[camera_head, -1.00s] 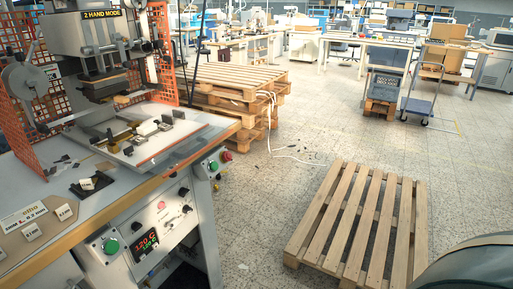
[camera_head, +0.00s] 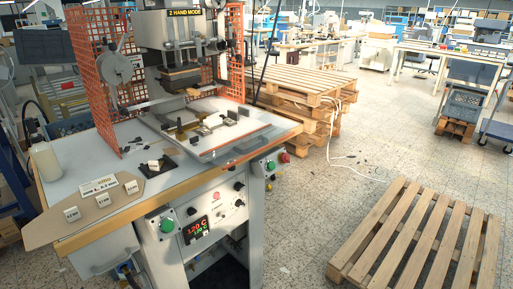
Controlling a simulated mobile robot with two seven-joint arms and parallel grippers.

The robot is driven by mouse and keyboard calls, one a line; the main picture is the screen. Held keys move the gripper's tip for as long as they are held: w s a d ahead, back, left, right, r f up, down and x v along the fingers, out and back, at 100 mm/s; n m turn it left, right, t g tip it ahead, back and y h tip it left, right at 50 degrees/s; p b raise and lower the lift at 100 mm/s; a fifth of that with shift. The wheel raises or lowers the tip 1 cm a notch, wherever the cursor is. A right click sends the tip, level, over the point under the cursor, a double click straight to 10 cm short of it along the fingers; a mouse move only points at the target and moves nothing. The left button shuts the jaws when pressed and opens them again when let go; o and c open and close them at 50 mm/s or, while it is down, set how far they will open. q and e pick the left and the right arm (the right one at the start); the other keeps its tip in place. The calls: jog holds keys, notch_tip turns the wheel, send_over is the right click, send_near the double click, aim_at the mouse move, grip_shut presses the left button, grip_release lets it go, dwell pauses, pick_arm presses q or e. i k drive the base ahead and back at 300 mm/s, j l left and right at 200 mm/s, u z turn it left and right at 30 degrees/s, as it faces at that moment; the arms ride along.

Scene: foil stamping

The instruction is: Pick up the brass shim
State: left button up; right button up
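I cannot pick out the brass shim with certainty. A tan board (camera_head: 97,207) on the left of the stamping machine's worktop (camera_head: 112,163) carries a small white sign (camera_head: 98,185) and small white labelled blocks (camera_head: 131,187). Behind it, a black pad (camera_head: 168,170) holds a small pale block (camera_head: 154,165). A flat plate (camera_head: 222,145) under the press head carries small pale and dark fixture parts and a small brass-coloured patch (camera_head: 180,137); whether that is the shim I cannot tell. Neither gripper is in view.
The press head (camera_head: 180,50) stands over the plate, between orange mesh guards (camera_head: 100,75). A white bottle (camera_head: 45,161) stands at the worktop's left. Stacked pallets (camera_head: 290,85) are behind the machine and one pallet (camera_head: 420,240) lies at right.

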aim_at(72, 214)
jog(key=u, duration=1.3)
